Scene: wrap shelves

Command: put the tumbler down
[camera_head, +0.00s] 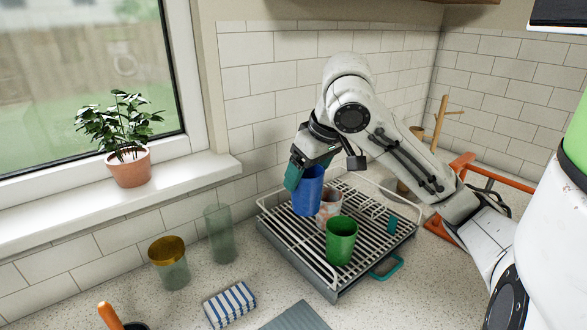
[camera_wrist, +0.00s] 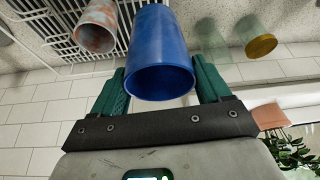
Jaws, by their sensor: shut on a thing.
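The blue tumbler (camera_head: 308,192) is in my gripper (camera_head: 302,178), near the left back part of the wire dish rack (camera_head: 348,285). It is roughly upright. I cannot tell whether its base touches the rack. In the wrist view, the blue tumbler (camera_wrist: 160,45) sits between the two green fingers of my gripper (camera_wrist: 160,78), which are shut on it. Its open rim faces the camera.
The rack holds a green cup (camera_head: 341,242) and a mottled cup (camera_head: 328,207) close beside the blue tumbler. A clear glass (camera_head: 219,235) and an amber-topped glass (camera_head: 169,264) stand left of the rack. A striped sponge (camera_head: 230,303) lies in front. A potted plant (camera_head: 129,166) stands on the sill.

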